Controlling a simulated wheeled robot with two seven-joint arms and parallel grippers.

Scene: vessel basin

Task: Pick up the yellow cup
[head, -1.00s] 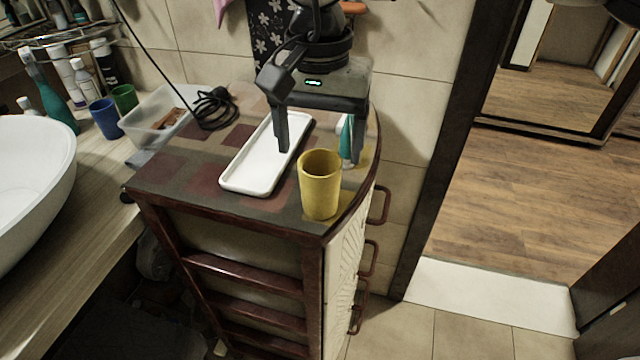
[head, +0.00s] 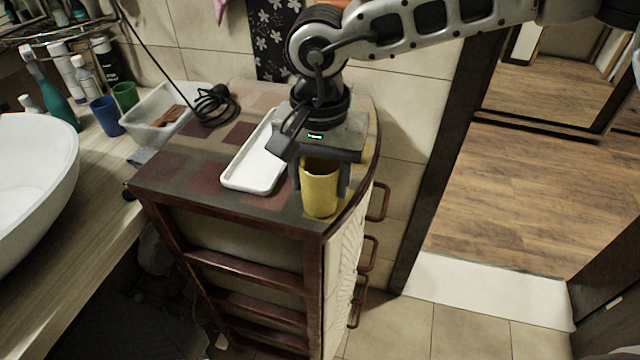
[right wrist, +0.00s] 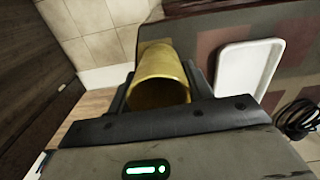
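The yellow cup (head: 320,192) stands upright on the front right corner of the cabinet top. My right gripper (head: 321,180) comes down over it from above, one finger on each side. The fingers are drawn in against the cup's walls, with no clear gap. In the right wrist view the cup (right wrist: 160,82) sits between the two fingers (right wrist: 159,90), its open rim facing the camera. The cup still seems to rest on the cabinet. My left gripper is not in view.
A white tray (head: 236,178) lies just left of the cup. Blue (head: 106,118) and green (head: 125,97) cups stand by the basin (head: 66,185). The cabinet edge (head: 350,214) is close to the cup.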

